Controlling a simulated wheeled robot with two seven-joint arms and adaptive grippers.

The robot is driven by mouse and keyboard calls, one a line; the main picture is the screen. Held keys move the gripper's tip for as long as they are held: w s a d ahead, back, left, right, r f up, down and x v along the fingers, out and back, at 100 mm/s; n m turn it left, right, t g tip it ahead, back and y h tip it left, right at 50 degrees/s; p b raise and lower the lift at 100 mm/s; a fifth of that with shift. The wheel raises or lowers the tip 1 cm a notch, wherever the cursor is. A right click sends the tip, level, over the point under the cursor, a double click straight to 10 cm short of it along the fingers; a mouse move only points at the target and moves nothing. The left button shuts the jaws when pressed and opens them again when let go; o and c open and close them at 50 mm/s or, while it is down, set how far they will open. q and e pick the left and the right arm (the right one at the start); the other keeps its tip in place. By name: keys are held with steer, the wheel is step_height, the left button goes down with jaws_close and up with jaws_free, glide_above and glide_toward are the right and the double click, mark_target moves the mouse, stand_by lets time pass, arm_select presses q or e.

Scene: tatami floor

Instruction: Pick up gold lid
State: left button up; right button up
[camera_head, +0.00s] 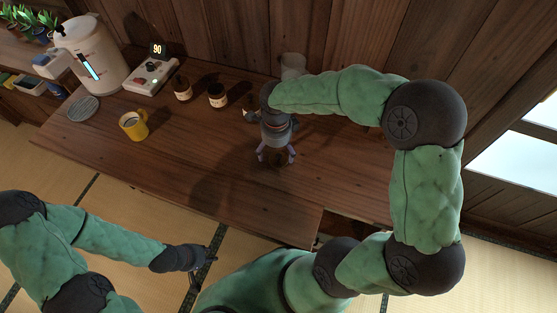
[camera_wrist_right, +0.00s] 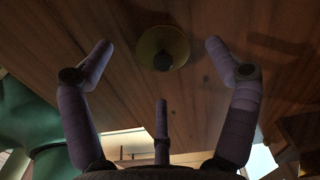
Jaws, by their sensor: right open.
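The gold lid (camera_wrist_right: 172,38) is a round, dull-gold disc with a dark knob in the middle. In the right wrist view it lies on the brown wooden table, ahead of and between my spread fingers, apart from them. My right gripper (camera_wrist_right: 160,75) is open and empty. In the head view my right gripper (camera_head: 277,157) points down over the table and hides most or all of the lid. My left gripper (camera_head: 206,262) is low in the head view, in front of the table and far from the lid; its finger opening is unclear.
Several small dark jars, including one (camera_head: 217,95), stand left of my right gripper. A clear glass (camera_head: 293,63) stands behind my right arm.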

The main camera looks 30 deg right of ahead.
mark_target(277, 156)
step_height(277, 156, down, 3)
steer(key=shift+f+b, duration=0.2)
steer(key=shift+b, duration=0.35)
steer(key=c, duration=1)
steer(key=shift+r, duration=0.15)
